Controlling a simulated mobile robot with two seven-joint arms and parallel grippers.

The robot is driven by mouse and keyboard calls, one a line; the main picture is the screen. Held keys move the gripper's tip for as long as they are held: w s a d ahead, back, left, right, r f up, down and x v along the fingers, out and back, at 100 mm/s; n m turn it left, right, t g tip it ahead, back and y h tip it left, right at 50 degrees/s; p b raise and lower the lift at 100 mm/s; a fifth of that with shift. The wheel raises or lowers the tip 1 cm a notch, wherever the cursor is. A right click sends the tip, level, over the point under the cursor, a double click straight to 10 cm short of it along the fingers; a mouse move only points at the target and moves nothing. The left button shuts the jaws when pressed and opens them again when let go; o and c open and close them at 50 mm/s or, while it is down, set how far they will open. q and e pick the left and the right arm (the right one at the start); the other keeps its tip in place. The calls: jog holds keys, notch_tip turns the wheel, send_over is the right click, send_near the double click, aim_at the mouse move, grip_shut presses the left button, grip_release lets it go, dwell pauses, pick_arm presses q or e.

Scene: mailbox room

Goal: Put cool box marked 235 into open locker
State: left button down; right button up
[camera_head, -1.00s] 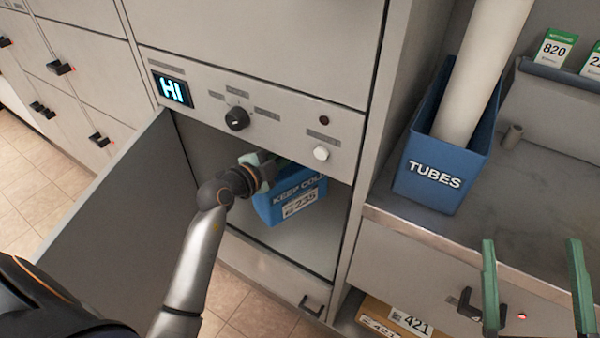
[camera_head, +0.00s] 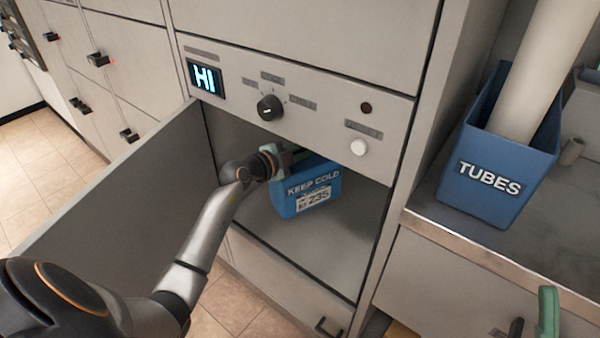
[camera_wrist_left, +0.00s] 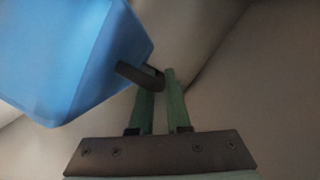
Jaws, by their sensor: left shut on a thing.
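The blue cool box (camera_head: 307,190), labelled KEEP COLD and 235, is inside the open locker (camera_head: 318,253), below the control panel. I cannot tell whether its base touches the locker floor. My left gripper (camera_head: 285,160) reaches in through the opening and is shut on the box's dark handle. In the left wrist view the handle (camera_wrist_left: 138,75) lies between the green fingers (camera_wrist_left: 160,85), with the blue box at upper left. One green finger of my right gripper (camera_head: 548,315) shows at the bottom right, with nothing against it; the other is out of frame.
The locker door (camera_head: 125,190) stands open to the left. Above the opening is a panel with a HI display (camera_head: 206,78), a black knob (camera_head: 269,107) and a white button (camera_head: 359,147). A blue TUBES bin (camera_head: 495,165) stands on the counter (camera_head: 440,222) at right.

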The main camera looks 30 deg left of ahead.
pick_arm(q)
jog(key=shift+w+a+f+b, duration=0.35)
jog(key=shift+a+f+b, duration=0.1)
jog(key=shift+f, duration=0.15)
jog(key=shift+w+a+f+b, duration=0.3)
jog(key=shift+f+b, duration=0.15)
jog(key=shift+f, duration=0.15)
jog(key=shift+w+a+f+b, duration=0.35)
jog(key=shift+f+b, duration=0.05)
jog(key=shift+b, duration=0.05)
jog(key=shift+w+a+f+b, duration=0.15)
jog(key=shift+a+f+b, duration=0.1)
jog(key=shift+f+b, duration=0.25)
notch_tip(320, 180, down, 3)
jog(key=b, duration=0.3)
jog(key=shift+w, duration=0.1)
jog(key=shift+r, duration=0.1)
pick_arm(e)
notch_tip(320, 180, down, 9)
jog(key=a, duration=0.1)
jog(key=shift+w+r+g, duration=0.15)
jog(key=shift+w+g, duration=0.05)
jog(key=shift+g, duration=0.1)
jog(key=shift+a, duration=0.1)
pick_arm(q)
jog(key=c, duration=1.3)
grip_release()
jog(key=shift+f, duration=0.35)
jog(key=o, duration=0.4)
